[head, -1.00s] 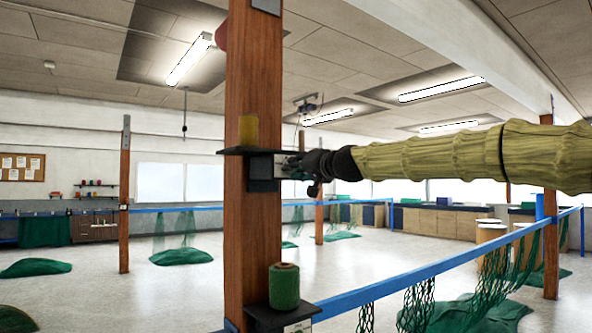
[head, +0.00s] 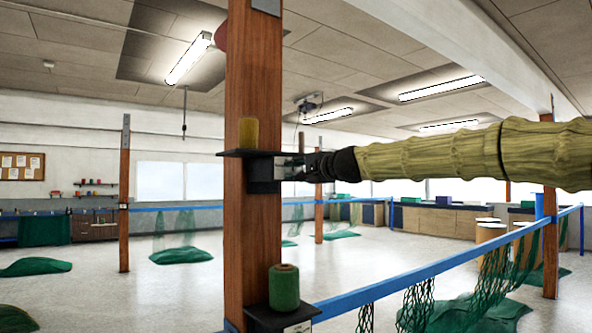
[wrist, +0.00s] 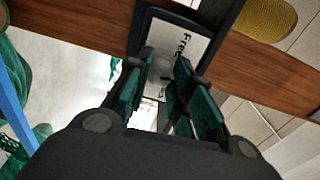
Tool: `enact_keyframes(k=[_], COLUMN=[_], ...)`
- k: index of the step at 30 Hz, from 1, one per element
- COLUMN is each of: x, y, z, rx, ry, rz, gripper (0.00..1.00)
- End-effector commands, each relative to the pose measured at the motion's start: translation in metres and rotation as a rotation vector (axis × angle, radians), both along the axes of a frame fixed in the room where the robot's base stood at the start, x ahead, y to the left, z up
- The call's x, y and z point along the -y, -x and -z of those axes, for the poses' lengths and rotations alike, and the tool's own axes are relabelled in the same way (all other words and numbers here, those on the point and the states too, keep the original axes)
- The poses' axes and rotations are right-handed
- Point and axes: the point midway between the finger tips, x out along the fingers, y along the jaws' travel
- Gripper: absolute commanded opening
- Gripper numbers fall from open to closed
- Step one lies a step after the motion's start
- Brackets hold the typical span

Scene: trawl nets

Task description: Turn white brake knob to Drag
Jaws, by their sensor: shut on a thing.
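The white brake knob (wrist: 160,70) sits on a pale label plate (wrist: 187,42) in the wrist view. Part of the word "Free" can be read on the plate; any other marking is hidden or too small to read. My gripper (wrist: 161,82) has its green-padded fingers on both sides of the knob and is shut on it. In the head view my gripper (head: 296,167) reaches in from the right to the dark bracket (head: 263,174) on the wooden post. The knob itself cannot be made out there.
The wooden post (head: 250,223) stands upright in front. A yellow twine spool (head: 248,133) stands on the shelf above the bracket, and a green spool (head: 284,287) on a lower shelf. A blue rail (head: 405,276) with hanging green netting runs off to the right.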

Motion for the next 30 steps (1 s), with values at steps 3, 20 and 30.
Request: enact_keyframes(k=[3,20,30], x=[0.0006,0.0007,0.0006], y=[-0.0004,-0.0005,-0.0005], z=[0.0003,0.0014,0.0014], rx=[-0.042,-0.114,-0.113], ry=[-0.056,-0.155,-0.154], rz=[0.001,0.000,0.000], gripper=[0.00,0.00,0.35])
